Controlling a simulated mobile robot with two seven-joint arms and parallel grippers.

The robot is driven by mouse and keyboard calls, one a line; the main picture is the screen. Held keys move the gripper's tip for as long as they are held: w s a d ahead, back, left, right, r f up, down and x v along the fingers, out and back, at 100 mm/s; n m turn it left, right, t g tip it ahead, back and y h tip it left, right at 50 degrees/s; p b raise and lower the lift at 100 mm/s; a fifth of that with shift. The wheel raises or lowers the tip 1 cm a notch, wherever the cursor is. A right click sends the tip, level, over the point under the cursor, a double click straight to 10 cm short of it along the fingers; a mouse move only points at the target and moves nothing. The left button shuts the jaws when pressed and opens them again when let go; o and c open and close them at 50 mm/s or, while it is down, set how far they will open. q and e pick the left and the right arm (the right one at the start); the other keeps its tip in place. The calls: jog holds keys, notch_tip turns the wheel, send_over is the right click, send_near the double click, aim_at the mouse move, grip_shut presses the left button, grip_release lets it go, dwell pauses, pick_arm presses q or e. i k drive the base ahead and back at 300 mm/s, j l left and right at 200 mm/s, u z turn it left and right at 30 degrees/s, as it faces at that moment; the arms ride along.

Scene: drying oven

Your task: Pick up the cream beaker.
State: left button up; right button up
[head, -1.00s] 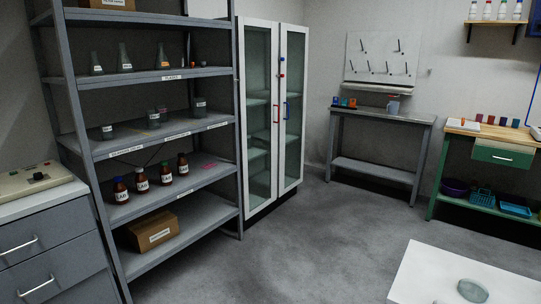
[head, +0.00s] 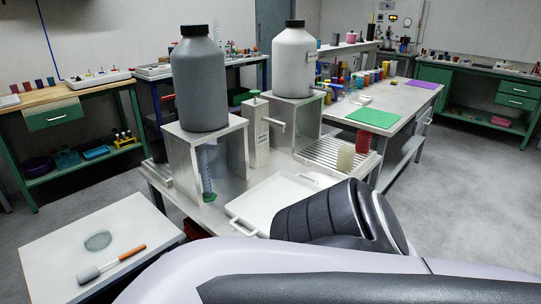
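A small cream beaker (head: 345,158) stands upright on the slatted metal drain rack (head: 322,151) at the right end of the steel bench. A red beaker-like vessel (head: 363,142) stands just behind it to the right. My own arm link crosses the bottom of the head view, in front of the bench. Neither gripper shows, so their state is hidden.
A white handled tray (head: 258,205) lies at the bench front. A grey tank (head: 199,80) and a white tank (head: 292,62) stand on raised metal stands. A green mat (head: 374,118) lies on the table behind. A low white table (head: 75,240) stands at left.

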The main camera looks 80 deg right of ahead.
aim_at(346, 154)
jog(key=z, duration=3.1)
jog(key=i+l+u, duration=0.3)
jog(key=i+l, duration=0.25)
jog(key=i+l+u, duration=0.15)
jog(key=l, duration=0.2)
jog(key=i+l+u, duration=0.15)
jog(key=i+l, duration=0.15)
jog(key=i+l+u, duration=0.15)
jog(key=l, duration=0.25)
jog(key=i+l+u, duration=0.15)
jog(key=l, duration=0.25)
jog(key=i+l+u, duration=0.15)
jog(key=l, duration=0.3)
jog(key=i, duration=0.1)
